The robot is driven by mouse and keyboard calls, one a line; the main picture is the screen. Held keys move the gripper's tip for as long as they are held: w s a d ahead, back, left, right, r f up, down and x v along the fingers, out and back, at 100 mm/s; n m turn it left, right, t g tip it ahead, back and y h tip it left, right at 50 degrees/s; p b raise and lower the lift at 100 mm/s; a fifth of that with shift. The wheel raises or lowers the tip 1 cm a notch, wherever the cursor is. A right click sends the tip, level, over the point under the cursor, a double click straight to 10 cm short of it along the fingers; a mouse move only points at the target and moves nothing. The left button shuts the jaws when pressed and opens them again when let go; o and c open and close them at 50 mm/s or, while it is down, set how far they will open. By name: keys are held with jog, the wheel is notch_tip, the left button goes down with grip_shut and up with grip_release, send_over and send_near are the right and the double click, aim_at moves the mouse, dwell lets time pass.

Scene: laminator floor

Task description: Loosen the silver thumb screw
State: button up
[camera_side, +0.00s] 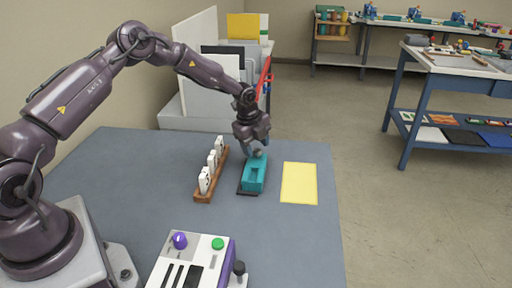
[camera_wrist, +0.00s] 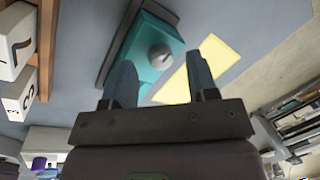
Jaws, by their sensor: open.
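The silver thumb screw (camera_wrist: 159,54) shows in the wrist view as a round grey knob on top of a teal block (camera_wrist: 133,60). In the side view the teal block (camera_side: 255,174) sits on a dark base on the blue-grey table, and I cannot make out the screw there. My gripper (camera_side: 254,153) is just above the far end of the block. In the wrist view my gripper (camera_wrist: 163,85) has its two fingers spread apart with nothing held between them.
A wooden rack (camera_side: 211,175) with white numbered blocks stands close left of the teal block. A yellow sheet (camera_side: 299,183) lies to its right. A white and purple control box (camera_side: 192,262) is at the front. Panels and folders (camera_side: 222,65) stand behind. The table's left side is clear.

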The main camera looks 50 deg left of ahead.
jog(key=shift+w+f, duration=0.15)
jog(key=shift+f, duration=0.4)
jog(key=c, duration=0.9)
